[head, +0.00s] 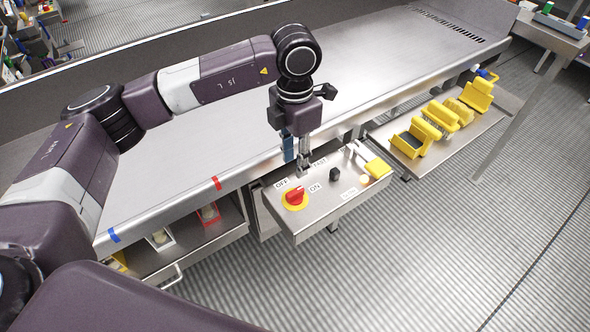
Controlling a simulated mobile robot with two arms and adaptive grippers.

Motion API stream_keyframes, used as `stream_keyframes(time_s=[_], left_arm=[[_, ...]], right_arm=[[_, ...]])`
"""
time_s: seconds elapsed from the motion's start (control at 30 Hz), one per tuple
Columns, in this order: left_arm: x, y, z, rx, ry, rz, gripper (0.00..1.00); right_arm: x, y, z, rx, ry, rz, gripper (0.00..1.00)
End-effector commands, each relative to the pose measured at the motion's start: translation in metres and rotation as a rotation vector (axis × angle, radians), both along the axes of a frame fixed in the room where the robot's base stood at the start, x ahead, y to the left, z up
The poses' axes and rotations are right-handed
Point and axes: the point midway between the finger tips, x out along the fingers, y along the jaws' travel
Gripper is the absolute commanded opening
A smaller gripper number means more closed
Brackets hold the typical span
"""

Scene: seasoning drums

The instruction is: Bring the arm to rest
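My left arm comes in from the left and reaches over the steel counter (215,130). My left gripper (303,168) points down at the back edge of a metal control box (318,215). Its fingertips look close together, and whether they touch the box cannot be told. The box carries a red rotary switch (294,196) on a yellow ring, with OFF and ON labels, and a black knob (335,174). The red switch stands in front of the gripper, apart from it. My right gripper is not in view.
Open shelves (190,245) with a red-framed holder (208,214) lie under the counter. A small side table (545,32) stands at the top right. The ribbed floor (430,250) in front is clear.

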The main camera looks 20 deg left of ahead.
Motion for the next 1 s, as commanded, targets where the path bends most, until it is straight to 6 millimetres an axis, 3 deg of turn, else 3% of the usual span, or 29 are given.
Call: stream_keyframes(time_s=[0.67,0.77,0.83,0.93,1.0], left_arm=[[-0.002,-0.006,0.004,-0.017,0.004,-0.007,0.3],[-0.012,-0.033,-0.003,-0.107,0.02,-0.036,0.3],[-0.025,-0.069,-0.009,-0.226,0.042,-0.067,0.3],[-0.053,-0.135,-0.006,-0.469,0.086,-0.106,0.3],[-0.075,-0.183,0.009,-0.666,0.122,-0.113,0.3]], right_arm=[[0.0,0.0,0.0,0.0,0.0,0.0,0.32],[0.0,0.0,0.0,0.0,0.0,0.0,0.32],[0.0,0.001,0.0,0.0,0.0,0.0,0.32],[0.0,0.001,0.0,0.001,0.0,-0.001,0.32],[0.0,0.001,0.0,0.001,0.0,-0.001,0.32]])
